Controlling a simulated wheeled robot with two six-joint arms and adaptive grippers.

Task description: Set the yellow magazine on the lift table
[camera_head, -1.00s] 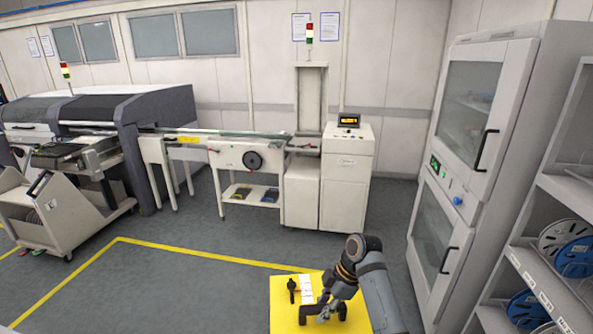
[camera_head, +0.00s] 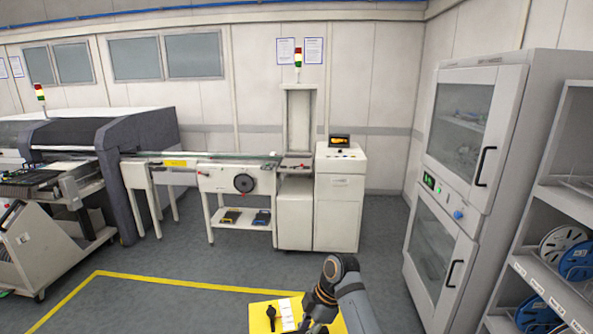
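The yellow magazine (camera_head: 262,311) is at the bottom edge, partly cut off by the frame. Its yellow face carries a black fitting and a white label. My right arm comes in from the lower right, with its gripper (camera_head: 313,327) over the magazine at its handle; it appears shut on it, though the fingertips are mostly hidden. The lift table (camera_head: 297,163) appears to be the small platform at the foot of the tall white tower, well beyond the magazine. My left gripper is not in view.
A white console (camera_head: 340,205) stands right of the lift. A conveyor with a handwheel (camera_head: 243,183) runs left; its low shelf holds two dark trays. A grey cabinet (camera_head: 437,225) and reel shelves (camera_head: 540,262) stand at right. The floor between is clear.

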